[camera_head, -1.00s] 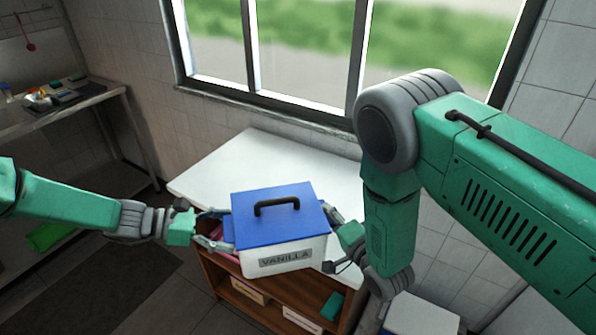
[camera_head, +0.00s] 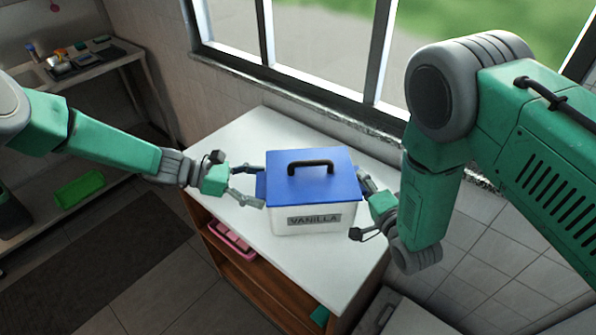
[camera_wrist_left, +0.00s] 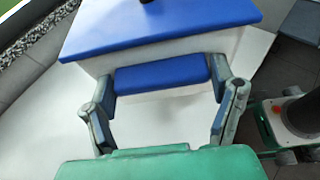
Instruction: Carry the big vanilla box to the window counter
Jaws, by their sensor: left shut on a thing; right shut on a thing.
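The big vanilla box (camera_head: 306,219) has white walls, a blue lid with a black handle, and a VANILLA label on its front. It is upright over the white top of the window counter (camera_head: 245,137); I cannot tell whether its base touches. My left gripper (camera_head: 258,186) is shut on the blue side grip at the box's left, which also shows between the fingers in the left wrist view (camera_wrist_left: 162,75). My right gripper (camera_head: 370,192) is shut on the box's right side, its grip partly hidden by the box.
The window (camera_head: 330,50) and its sill lie behind the counter. Below the top is an open wooden shelf (camera_head: 265,285) with a pink tray (camera_head: 232,238). A metal side table (camera_head: 85,68) stands at the left. Counter top is bare left of and in front of the box.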

